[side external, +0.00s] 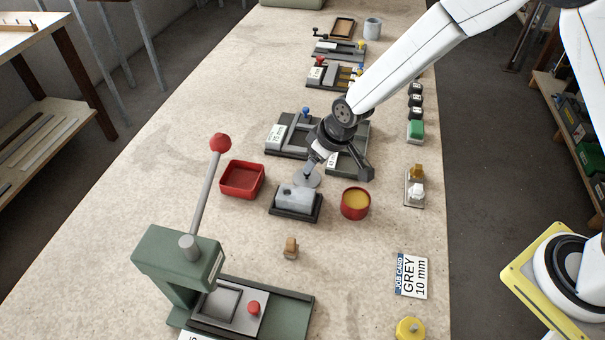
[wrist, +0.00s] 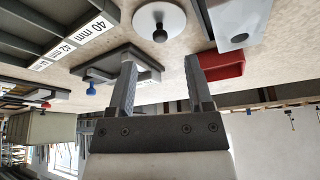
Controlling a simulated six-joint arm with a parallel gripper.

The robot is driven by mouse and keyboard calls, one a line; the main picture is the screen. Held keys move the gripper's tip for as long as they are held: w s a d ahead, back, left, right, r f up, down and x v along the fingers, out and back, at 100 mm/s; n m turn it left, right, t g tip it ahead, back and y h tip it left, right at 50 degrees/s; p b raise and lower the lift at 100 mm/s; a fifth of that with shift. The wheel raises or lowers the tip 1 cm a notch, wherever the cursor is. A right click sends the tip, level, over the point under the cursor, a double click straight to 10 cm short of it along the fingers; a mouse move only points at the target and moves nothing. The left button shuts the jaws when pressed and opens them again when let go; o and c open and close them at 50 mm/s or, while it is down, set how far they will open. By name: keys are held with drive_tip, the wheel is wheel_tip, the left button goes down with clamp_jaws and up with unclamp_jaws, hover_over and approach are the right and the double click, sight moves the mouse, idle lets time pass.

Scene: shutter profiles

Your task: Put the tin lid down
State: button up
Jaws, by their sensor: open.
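The red tin (side external: 355,204) stands open to the right of the block, with yellow contents.
The grey block (side external: 297,197) sits on a dark base close to the lid. A red square tray (side external: 242,180) is to its left. Dark profile fixtures (side external: 290,135) stand behind my gripper. A green lever press (side external: 180,255) stands in front. The bench front right of centre is mostly clear.

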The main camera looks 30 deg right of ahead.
drive_tip(key=shift+w+f, duration=0.1)
drive_tip(key=shift+f, duration=0.2)
drive_tip(key=shift+x, duration=2.5)
drive_tip(key=shift+c, duration=0.2)
clamp_jaws()
